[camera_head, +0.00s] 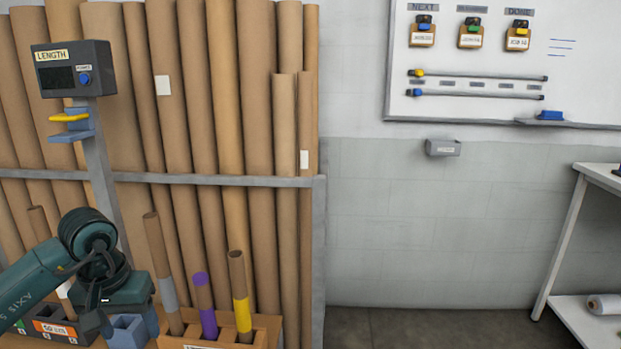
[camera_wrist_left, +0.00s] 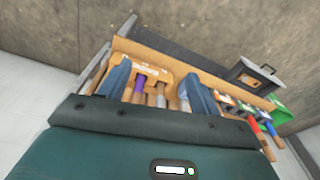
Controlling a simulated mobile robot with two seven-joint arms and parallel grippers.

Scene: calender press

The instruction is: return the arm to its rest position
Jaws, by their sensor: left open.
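My left arm (camera_head: 32,290), dark teal, comes in from the left in the head view and is bent at a round joint, with the wrist low. My left gripper (camera_head: 139,323) points down beside a cardboard box (camera_head: 262,328). In the left wrist view its two blue-grey fingers (camera_wrist_left: 155,91) stand wide apart with nothing gripped between them. Tubes in the box show beyond the fingers in that view. I cannot tell how close the fingertips are to the box. My right gripper is not in view.
Banded tubes, purple (camera_head: 206,310) and yellow (camera_head: 241,300), stand in the box. Tall cardboard rolls (camera_head: 231,100) lean behind a grey rail (camera_head: 230,180). A LENGTH box (camera_head: 72,68) stands on a post above the arm. A labelled tray (camera_head: 58,325) lies left. Floor right of the rack is clear.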

